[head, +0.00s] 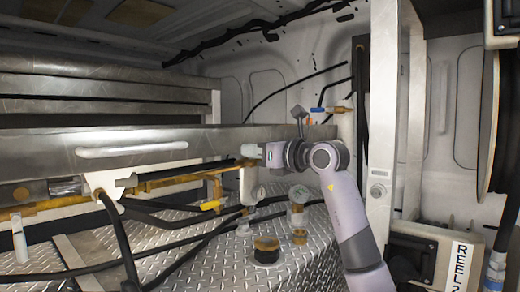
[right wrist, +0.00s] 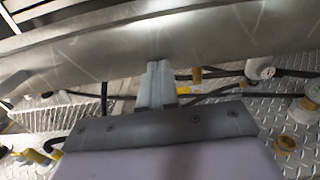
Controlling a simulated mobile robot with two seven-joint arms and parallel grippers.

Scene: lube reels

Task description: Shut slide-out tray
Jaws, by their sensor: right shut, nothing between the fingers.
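The slide-out tray (head: 230,138) is a long grey metal panel across the left and middle of the head view, with a pale bar handle (head: 130,150) on its front. Its front seems to stand forward of the metal fronts above it. My right gripper (head: 247,151) is shut and empty, its fingers at the tray front, right of the handle. In the right wrist view the shut fingers (right wrist: 157,80) point at the tray's metal face (right wrist: 215,40); whether they touch it I cannot tell. My left gripper is not in view.
Metal drawer fronts (head: 100,85) sit above and behind the tray. Below it are black hoses (head: 125,245), a yellow-handled valve (head: 211,205) and gauges (head: 299,194) over diamond-plate floor (head: 190,265). A white post (head: 381,130) and a reel (head: 490,120) stand at right.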

